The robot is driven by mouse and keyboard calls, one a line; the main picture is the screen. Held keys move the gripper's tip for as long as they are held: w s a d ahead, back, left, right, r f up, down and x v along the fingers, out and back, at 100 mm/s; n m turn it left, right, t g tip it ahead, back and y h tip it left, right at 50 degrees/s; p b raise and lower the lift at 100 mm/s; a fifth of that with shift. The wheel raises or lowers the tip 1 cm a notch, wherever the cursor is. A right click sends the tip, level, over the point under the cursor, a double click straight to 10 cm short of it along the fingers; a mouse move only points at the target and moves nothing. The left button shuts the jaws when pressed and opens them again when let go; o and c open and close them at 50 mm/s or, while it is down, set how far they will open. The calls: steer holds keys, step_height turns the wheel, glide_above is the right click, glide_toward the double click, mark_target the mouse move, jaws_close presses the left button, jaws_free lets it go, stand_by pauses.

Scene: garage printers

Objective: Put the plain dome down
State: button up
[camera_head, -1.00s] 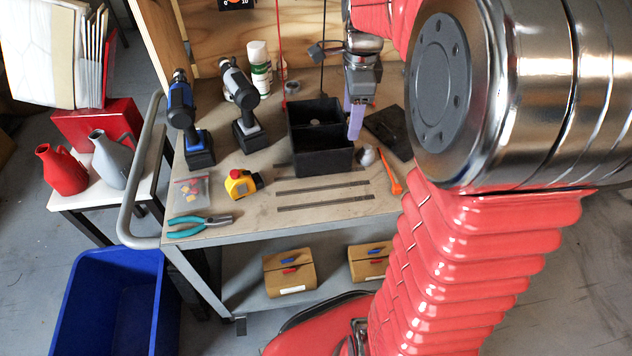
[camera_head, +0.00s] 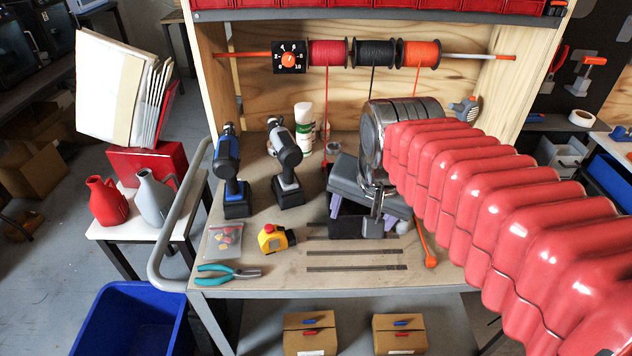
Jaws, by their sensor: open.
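A small pale rounded thing (camera_head: 403,227), which looks like the plain dome, sits on the workbench just right of the black open box (camera_head: 340,228). It is partly hidden behind my gripper, and its details are too small to tell. My gripper (camera_head: 363,214) is over the black box, its two purple fingers spread wide apart. It is open, and I see nothing held between the fingers. The gripper body covers most of the box, so its inside is hidden.
An orange tool (camera_head: 428,255) lies right of the dome. Dark strips (camera_head: 355,254) mark the bench front. Two drills (camera_head: 286,165), a yellow tape measure (camera_head: 275,239), teal pliers (camera_head: 228,273) and a small bag (camera_head: 223,240) stand or lie to the left.

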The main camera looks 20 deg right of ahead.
steer(key=s+a+f+n+t, duration=0.1)
steer(key=s+a+n, duration=0.3)
steer(key=s+n, duration=0.2)
steer(key=shift+s+f+n+y, duration=0.15)
steer(key=shift+n+y, duration=0.15)
steer(key=shift+n, duration=0.4)
